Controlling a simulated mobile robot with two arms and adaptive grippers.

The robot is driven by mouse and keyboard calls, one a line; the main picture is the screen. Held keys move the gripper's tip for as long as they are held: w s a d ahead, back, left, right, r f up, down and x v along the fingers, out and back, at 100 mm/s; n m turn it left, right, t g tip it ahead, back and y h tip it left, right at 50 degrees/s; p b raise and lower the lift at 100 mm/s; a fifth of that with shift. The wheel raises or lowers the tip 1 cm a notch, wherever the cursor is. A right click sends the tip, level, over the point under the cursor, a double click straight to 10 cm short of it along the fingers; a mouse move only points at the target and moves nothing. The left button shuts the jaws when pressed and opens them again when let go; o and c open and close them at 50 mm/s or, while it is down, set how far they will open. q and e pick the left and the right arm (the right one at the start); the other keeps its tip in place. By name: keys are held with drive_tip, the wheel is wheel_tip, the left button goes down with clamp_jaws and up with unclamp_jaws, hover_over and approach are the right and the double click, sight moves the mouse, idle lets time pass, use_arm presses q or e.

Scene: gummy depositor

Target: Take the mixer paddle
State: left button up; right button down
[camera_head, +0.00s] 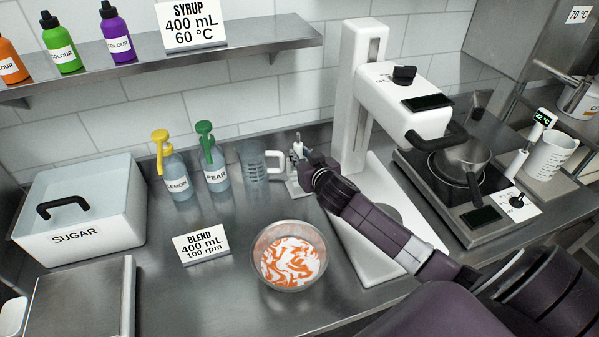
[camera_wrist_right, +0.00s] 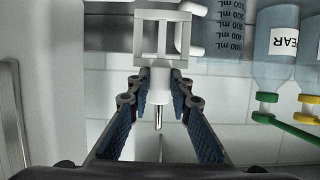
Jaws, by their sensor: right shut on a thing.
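The mixer paddle (camera_head: 293,184) is a pale grey open frame with a thin metal shaft. In the head view it is upright, shaft up, beside the measuring jug and left of the white mixer stand (camera_head: 357,90). My right gripper (camera_head: 306,168) is shut on it. The right wrist view looks upside down; there the blue-padded fingers (camera_wrist_right: 160,88) close on the hub of the paddle (camera_wrist_right: 163,42) from both sides. I cannot tell whether its foot touches the counter. My left gripper is not in view.
A bowl (camera_head: 289,279) with orange-streaked white contents stands in front of the paddle. The jug (camera_head: 252,163), pear bottle (camera_head: 214,170) and lemon bottle (camera_head: 174,177) stand to its left. A hot plate with a pan (camera_head: 461,163) is at right. Counter around the blend sign (camera_head: 202,246) is partly clear.

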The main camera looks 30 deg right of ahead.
drive_tip(key=s+a+p, duration=0.3)
drive_tip(key=s, duration=1.2)
drive_tip(key=shift+s+a+p, duration=0.3)
drive_tip(key=shift+a, duration=0.1)
